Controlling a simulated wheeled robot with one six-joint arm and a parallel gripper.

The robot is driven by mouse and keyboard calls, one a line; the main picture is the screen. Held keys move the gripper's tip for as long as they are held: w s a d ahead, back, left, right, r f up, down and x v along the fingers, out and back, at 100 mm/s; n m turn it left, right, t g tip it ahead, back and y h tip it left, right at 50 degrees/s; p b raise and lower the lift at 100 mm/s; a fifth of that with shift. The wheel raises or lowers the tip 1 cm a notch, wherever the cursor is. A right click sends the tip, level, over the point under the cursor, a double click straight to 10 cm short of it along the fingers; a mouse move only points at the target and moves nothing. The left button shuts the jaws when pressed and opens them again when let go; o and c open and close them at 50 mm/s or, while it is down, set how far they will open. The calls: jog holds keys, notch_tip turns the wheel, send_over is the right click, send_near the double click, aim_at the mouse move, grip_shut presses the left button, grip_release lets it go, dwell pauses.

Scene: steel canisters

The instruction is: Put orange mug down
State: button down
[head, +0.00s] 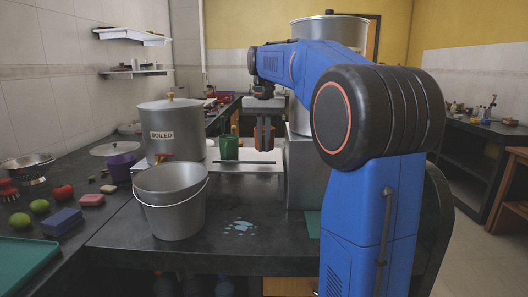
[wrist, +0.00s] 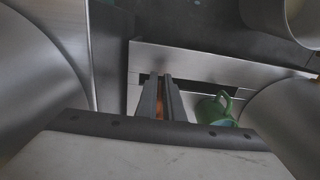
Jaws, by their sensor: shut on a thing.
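My gripper (head: 264,134) points down over the pale steel surface at the back of the counter. Its dark fingers, which also show in the wrist view (wrist: 160,98), are close together. Only a narrow orange-brown strip, the orange mug (wrist: 159,108), shows between them; the rest is hidden by the fingers. I cannot tell whether the mug touches the surface below. A green mug (head: 229,148) stands just left of the gripper in the head view. In the wrist view the green mug (wrist: 214,110) is right of the fingers, apart from them.
A lidded pot marked BOILED (head: 172,128) and an open steel bucket (head: 170,199) stand to the left. A large steel canister (head: 330,31) rises behind my arm. A purple cup (head: 121,166), fruit and sponges lie farther left. A wet patch (head: 240,227) marks the bare front counter.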

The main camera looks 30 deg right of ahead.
aim_at(264, 150)
jog(key=shift+w+d, duration=0.55)
jog(key=shift+w, duration=0.25)
jog(key=shift+f, duration=1.7)
jog(key=shift+f, duration=0.1)
jog(key=c, duration=1.9)
grip_release()
notch_tip(264, 150, up, 12)
jog(key=shift+s+a+r, duration=0.1)
